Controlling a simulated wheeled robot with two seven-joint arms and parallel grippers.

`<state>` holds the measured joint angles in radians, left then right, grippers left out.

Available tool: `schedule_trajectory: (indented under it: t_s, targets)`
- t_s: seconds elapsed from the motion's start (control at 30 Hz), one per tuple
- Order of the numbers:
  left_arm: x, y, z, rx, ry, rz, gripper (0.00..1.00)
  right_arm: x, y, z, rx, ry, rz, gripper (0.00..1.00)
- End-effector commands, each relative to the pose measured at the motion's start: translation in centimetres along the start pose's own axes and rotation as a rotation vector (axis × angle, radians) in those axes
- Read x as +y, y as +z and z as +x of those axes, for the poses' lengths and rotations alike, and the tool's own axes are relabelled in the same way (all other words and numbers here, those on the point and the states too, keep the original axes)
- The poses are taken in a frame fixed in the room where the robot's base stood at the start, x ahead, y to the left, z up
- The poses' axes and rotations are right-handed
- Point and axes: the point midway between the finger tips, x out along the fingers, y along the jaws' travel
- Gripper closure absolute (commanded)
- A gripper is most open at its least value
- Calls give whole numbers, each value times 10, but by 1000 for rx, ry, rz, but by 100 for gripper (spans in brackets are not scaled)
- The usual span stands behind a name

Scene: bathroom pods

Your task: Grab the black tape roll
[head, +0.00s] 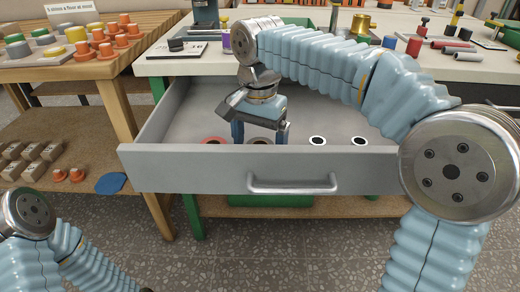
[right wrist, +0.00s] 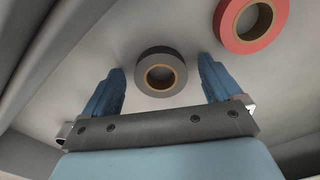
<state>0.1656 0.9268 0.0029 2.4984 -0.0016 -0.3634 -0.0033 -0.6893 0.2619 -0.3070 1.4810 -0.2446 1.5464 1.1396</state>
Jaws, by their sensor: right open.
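A dark grey-black tape roll with a brown core (right wrist: 148,83) lies flat on the drawer floor in the right wrist view. In the head view it is partly hidden behind the drawer front (head: 200,170), showing only its brownish top part (head: 260,141). My right gripper (head: 260,132) points down into the open drawer. Its two blue fingers (right wrist: 161,68) are open, one on each side of the dark roll, with nothing held. I cannot tell the exact height of the fingertips above the floor. My left gripper is out of view; only part of its arm shows at lower left.
A red tape roll (right wrist: 228,30) lies beside the dark one. A wooden table with orange-topped parts (head: 103,51) stands left.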

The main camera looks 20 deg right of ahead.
Motion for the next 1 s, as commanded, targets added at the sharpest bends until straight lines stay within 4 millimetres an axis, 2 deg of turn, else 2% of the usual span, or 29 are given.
schedule_trajectory:
  t_s: [0.07, 0.43, 0.77, 0.87, 1.0]
  targets:
    - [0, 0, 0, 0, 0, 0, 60, 0, 0, 0, 0, 0, 0, 11]
    - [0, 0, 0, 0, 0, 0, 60, 0, 0, 0, 0, 0, 0, 68]
    - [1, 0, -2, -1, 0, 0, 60, 0, 0, -5, 0, 0, -1, 68]
    - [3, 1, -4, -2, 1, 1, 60, -1, 0, -14, 1, -2, 0, 68]
    - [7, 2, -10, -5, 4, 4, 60, 4, 2, -41, 1, -5, -1, 68]
